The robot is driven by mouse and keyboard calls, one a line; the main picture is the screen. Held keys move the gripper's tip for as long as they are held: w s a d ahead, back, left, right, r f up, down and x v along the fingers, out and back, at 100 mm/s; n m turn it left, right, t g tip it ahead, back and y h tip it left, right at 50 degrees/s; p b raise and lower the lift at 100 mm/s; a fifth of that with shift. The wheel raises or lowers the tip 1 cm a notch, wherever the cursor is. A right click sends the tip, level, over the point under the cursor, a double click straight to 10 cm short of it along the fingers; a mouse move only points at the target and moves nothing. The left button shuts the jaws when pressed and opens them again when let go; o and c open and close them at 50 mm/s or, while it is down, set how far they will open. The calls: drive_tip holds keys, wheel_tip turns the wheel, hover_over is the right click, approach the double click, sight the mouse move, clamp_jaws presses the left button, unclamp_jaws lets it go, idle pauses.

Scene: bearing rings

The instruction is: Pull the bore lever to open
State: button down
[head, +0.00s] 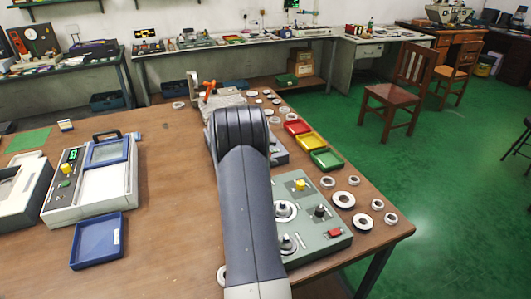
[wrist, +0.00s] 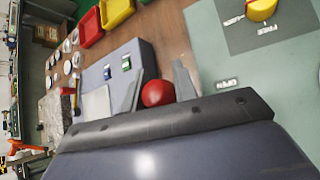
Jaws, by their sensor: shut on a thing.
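A round red knob (wrist: 157,93), which I take for the end of the bore lever, sits between the fingers of my gripper (wrist: 158,84) in the wrist view. The fingers are shut on it. The lever's shaft is hidden, so I cannot tell its angle. Beside it is a blue-grey box (wrist: 103,72) with a green and a blue switch on top. Part of this box also shows in the head view (head: 278,152), just right of my arm. My arm hides the gripper and the knob there.
A green-grey control panel (head: 330,241) with a yellow knob stands right of my arm. Red (head: 297,127), yellow (head: 311,141) and green (head: 326,159) trays and several metal rings lie along the right table edge. A blue tray (head: 98,240) lies at left, with bare tabletop beside it.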

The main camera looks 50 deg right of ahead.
drive_tip(key=shift+s+d+f, duration=0.3)
drive_tip(key=shift+d+f, duration=0.05)
drive_tip(key=shift+d, duration=0.05)
drive_tip(key=shift+f, duration=0.1)
drive_tip(key=c, duration=1.1)
unclamp_jaws()
drive_tip(key=b+v, duration=0.1)
drive_tip(key=v, duration=0.9)
drive_tip(key=shift+a+r, duration=0.25)
drive_tip(key=shift+w, duration=0.1)
drive_tip(key=shift+c, duration=0.7)
